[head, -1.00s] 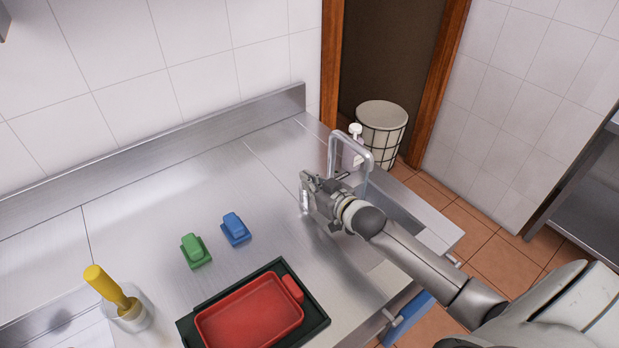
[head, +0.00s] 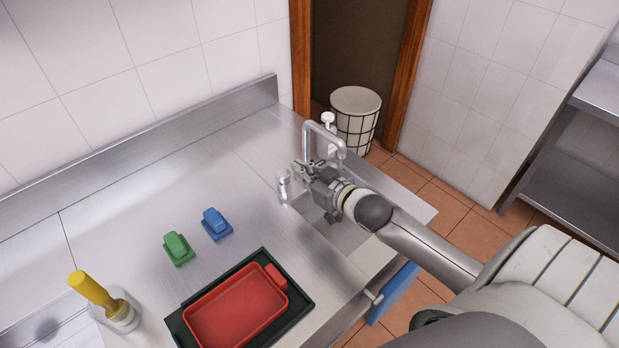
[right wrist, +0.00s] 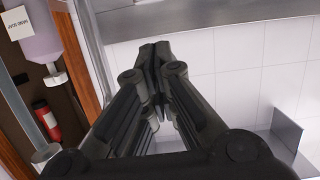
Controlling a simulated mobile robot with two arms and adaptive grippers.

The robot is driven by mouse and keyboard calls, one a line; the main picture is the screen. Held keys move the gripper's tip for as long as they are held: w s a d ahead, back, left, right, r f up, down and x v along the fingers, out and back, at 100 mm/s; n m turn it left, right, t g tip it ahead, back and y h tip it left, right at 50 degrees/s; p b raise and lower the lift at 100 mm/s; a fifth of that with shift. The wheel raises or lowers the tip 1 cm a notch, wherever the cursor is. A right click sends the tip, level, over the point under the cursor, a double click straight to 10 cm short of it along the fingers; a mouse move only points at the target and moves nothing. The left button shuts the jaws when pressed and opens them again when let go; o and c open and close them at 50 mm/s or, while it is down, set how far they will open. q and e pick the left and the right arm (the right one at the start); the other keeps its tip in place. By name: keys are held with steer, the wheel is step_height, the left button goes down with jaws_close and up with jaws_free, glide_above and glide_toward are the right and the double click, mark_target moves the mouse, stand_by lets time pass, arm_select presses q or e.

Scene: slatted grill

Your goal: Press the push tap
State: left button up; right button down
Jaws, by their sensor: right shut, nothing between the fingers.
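The tap has a bent metal spout (head: 311,135) at the sink's far edge, in the right half of the head view. A short shiny upright metal cylinder (head: 284,187) stands left of the spout; it looks like the push part. My right gripper (head: 300,171) is shut and empty, just right of this cylinder's top and in front of the spout. I cannot tell whether it touches either. My left gripper is not in view.
The sink basin (head: 345,234) lies under my right arm. A soap bottle (right wrist: 40,35) shows in the right wrist view.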

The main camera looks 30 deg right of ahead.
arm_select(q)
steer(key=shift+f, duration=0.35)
arm_select(e)
steer(key=shift+v, duration=1.4)
